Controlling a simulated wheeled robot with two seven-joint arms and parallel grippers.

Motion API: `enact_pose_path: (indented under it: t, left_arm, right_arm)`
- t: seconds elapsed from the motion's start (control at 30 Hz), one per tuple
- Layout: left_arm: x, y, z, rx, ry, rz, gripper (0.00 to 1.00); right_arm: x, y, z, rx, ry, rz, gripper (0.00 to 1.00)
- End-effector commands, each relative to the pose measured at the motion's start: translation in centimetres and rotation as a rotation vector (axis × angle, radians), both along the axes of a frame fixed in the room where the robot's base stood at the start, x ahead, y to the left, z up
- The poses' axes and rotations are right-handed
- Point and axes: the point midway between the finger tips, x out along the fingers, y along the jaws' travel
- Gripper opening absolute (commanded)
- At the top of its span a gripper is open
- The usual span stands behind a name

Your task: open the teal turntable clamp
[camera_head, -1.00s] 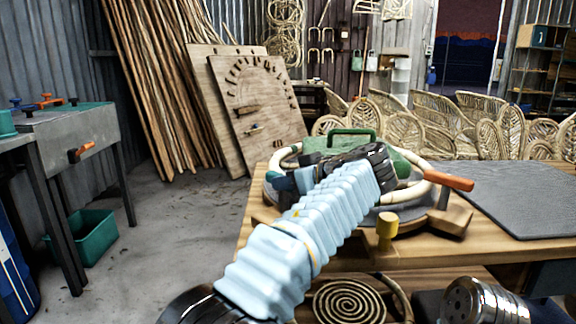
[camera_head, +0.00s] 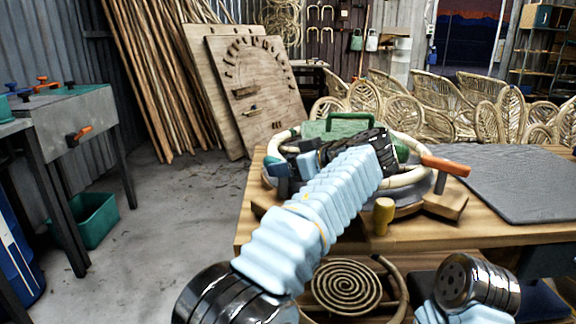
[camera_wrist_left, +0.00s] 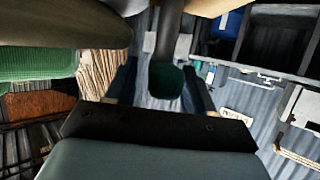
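The turntable (camera_head: 408,211) stands on the wooden bench with a pale rattan ring (camera_head: 405,180) around it. The teal clamp handle (camera_head: 274,161) is at its left side, partly hidden by my left gripper (camera_head: 292,177). In the left wrist view, the dark teal end (camera_wrist_left: 166,81) of a grey lever lies between my two fingers, with gaps visible on both sides. My left gripper is open around it. My right gripper is out of view; only a part of my right arm shows at the lower right.
A green handle (camera_head: 350,122) rises behind my left wrist. An orange handle (camera_head: 445,166) and a yellow knob (camera_head: 383,216) are on the turntable's right and front. A grey mat (camera_head: 510,185) covers the bench's right. A rattan spiral (camera_head: 346,286) lies below.

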Motion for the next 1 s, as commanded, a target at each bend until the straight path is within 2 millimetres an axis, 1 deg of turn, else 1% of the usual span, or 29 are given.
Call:
enact_pose_path:
  t: [0.13,0.23,0.33,0.4,0.43,0.47,0.67,0.77,0.9,1.0]
  left_arm:
    - [0.0,0.0,0.1,0.000,0.000,-0.001,0.53]
    - [0.0,0.0,0.7,-0.001,-0.001,0.000,0.53]
    - [0.0,0.0,2.3,-0.001,-0.003,0.001,0.53]
    - [0.0,0.0,3.9,-0.002,-0.004,0.001,0.53]
    - [-0.7,0.0,4.1,-0.003,-0.003,-0.001,0.53]
    - [-1.3,-0.1,4.6,-0.003,-0.003,-0.003,0.53]
    - [-5.0,0.1,9.2,-0.003,-0.003,-0.002,0.53]
    - [-7.6,0.1,9.7,-0.002,-0.002,-0.003,0.53]
    - [-10.6,0.2,11.3,-0.002,-0.002,-0.003,0.53]
    - [-12.3,0.3,12.1,-0.001,-0.001,-0.001,0.53]
  right_arm:
    - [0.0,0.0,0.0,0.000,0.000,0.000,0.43]
    - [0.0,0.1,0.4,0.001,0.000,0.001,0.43]
    - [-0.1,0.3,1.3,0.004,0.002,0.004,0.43]
    - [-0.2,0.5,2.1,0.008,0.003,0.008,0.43]
    - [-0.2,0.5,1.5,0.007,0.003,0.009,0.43]
    - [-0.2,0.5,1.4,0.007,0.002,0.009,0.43]
    - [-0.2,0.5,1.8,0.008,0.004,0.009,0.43]
    - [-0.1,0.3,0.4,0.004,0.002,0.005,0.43]
    - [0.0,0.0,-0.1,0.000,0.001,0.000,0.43]
    - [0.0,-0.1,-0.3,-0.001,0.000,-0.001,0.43]
